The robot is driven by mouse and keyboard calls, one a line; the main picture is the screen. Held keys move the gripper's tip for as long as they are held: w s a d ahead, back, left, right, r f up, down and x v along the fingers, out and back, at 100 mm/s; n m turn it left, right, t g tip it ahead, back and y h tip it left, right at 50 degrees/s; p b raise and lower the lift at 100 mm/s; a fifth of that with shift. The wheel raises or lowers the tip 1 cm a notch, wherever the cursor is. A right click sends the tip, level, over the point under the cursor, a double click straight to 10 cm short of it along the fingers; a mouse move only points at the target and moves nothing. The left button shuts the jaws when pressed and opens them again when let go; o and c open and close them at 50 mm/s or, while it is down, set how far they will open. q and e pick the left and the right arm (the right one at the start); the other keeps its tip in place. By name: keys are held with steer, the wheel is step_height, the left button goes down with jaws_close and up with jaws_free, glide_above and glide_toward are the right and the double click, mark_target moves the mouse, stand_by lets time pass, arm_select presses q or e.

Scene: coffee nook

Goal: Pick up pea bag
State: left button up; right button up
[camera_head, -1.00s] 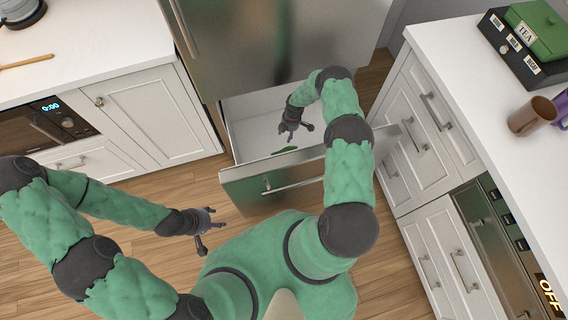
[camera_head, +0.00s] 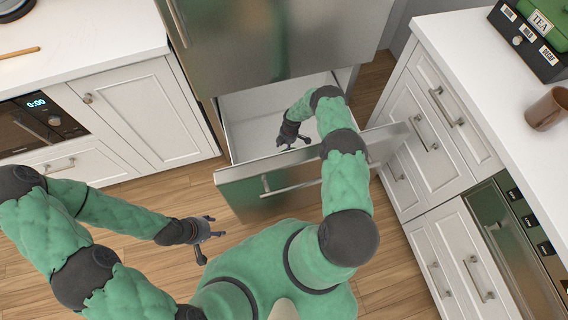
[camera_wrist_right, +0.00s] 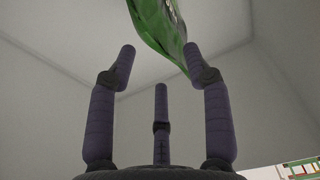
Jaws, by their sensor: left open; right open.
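The pea bag (camera_wrist_right: 160,28) is a green, glossy packet at the top of the right wrist view, partly cut off by the frame. In the head view it is hidden now. My right gripper (camera_head: 292,143) reaches down into the open drawer (camera_head: 262,112). In the right wrist view its fingers (camera_wrist_right: 158,75) are spread, with the bag beyond the fingertips. I cannot tell whether they touch it. My left gripper (camera_head: 208,238) is open and empty above the wooden floor, in front of the drawer.
The pulled-out drawer front (camera_head: 240,190) stands below the steel fridge (camera_head: 270,45). White counters flank it on both sides. A brown mug (camera_head: 546,110) and a black tea box (camera_head: 528,40) stand on the right counter. Wooden floor (camera_head: 130,265) shows at lower left.

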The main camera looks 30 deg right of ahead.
steer(key=f, duration=0.1)
steer(key=f+b, duration=0.1)
steer(key=f, duration=0.1)
steer(key=f+b, duration=0.1)
steer(key=shift+w+a+f, duration=0.1)
steer(key=shift+a+f, duration=0.1)
steer(key=shift+a, duration=0.1)
jaws_close()
steer(key=shift+r, duration=0.1)
